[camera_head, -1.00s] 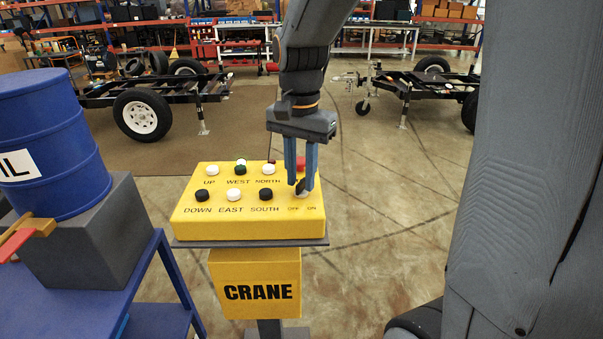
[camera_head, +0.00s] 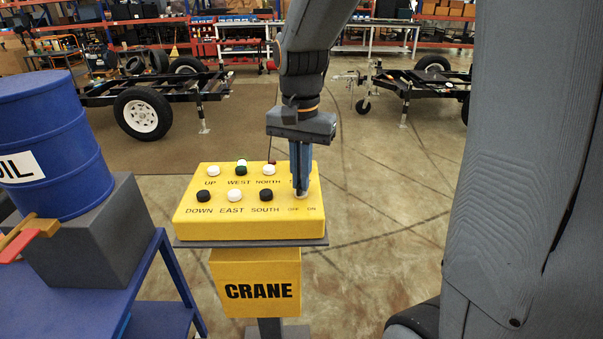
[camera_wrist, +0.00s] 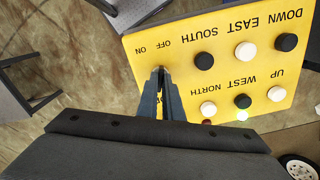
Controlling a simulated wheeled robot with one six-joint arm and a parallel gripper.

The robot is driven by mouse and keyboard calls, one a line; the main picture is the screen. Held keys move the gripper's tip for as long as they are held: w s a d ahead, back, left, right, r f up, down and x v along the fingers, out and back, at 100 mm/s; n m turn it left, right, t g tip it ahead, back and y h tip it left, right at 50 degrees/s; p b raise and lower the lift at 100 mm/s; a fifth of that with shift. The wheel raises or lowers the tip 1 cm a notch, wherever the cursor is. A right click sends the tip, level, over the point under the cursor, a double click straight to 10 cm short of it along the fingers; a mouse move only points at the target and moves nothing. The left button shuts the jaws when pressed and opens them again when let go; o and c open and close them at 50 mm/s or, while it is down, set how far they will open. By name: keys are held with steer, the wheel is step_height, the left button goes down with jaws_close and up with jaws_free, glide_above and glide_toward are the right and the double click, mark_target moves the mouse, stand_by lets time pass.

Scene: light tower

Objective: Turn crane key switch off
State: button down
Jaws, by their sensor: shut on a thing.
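The yellow crane control box (camera_head: 190,222) stands on a post, with a yellow CRANE sign (camera_head: 255,283) below it. My gripper (camera_head: 301,190) points down at the right end of the box, shut on the key switch (camera_head: 304,193) just above the OFF and ON labels. The fingers hide most of the switch, so I cannot tell which way it points. In the wrist view, my gripper (camera_wrist: 162,75) reaches the panel (camera_wrist: 270,40) beside the upside-down OFF and ON labels.
Black and white buttons (camera_head: 234,196) fill the panel left of the gripper. A blue oil barrel (camera_head: 48,145) sits on a grey block (camera_head: 115,220) on a blue table (camera_head: 120,290) at left. Trailer frames (camera_head: 145,110) stand behind. The floor right of the box is clear.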

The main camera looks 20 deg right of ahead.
steer(key=n+p, duration=0.3)
steer(key=n, duration=0.2)
steer(key=shift+r, duration=0.15)
steer(key=n+p, duration=0.2)
steer(key=n, duration=0.3)
steer(key=shift+p, duration=0.35)
steer(key=shift+n, duration=0.4)
steer(key=c, duration=1.9)
jaws_free()
steer(key=shift+r+b, duration=0.85)
steer(key=shift+r, duration=2.95)
